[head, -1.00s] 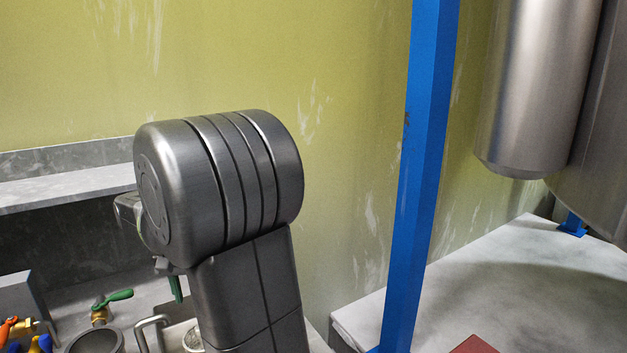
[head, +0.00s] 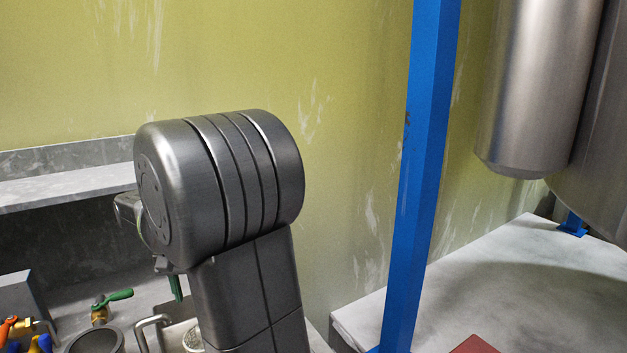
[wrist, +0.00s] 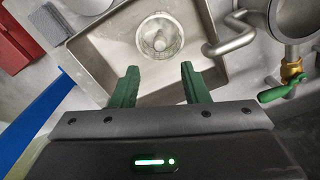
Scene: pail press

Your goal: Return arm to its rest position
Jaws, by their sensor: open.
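My gripper (wrist: 157,86) shows in the wrist view with its two green fingers apart and nothing between them. It points down over a metal sink or tray (wrist: 95,53). A round, pale, clear-looking vessel (wrist: 159,36) stands in it beyond the fingertips, apart from them. In the head view, my arm's large grey joint hides most of the gripper and the area behind it. One green finger (head: 176,287) shows at the joint's lower left.
A blue post (head: 423,160) rises right of my arm. Steel tanks (head: 530,85) hang over a pale platform (head: 520,290) with a red object (head: 474,344). A green-handled brass valve (head: 100,308) and a grey shelf (head: 70,188) are at left. A bent pipe (wrist: 232,40) is near the gripper.

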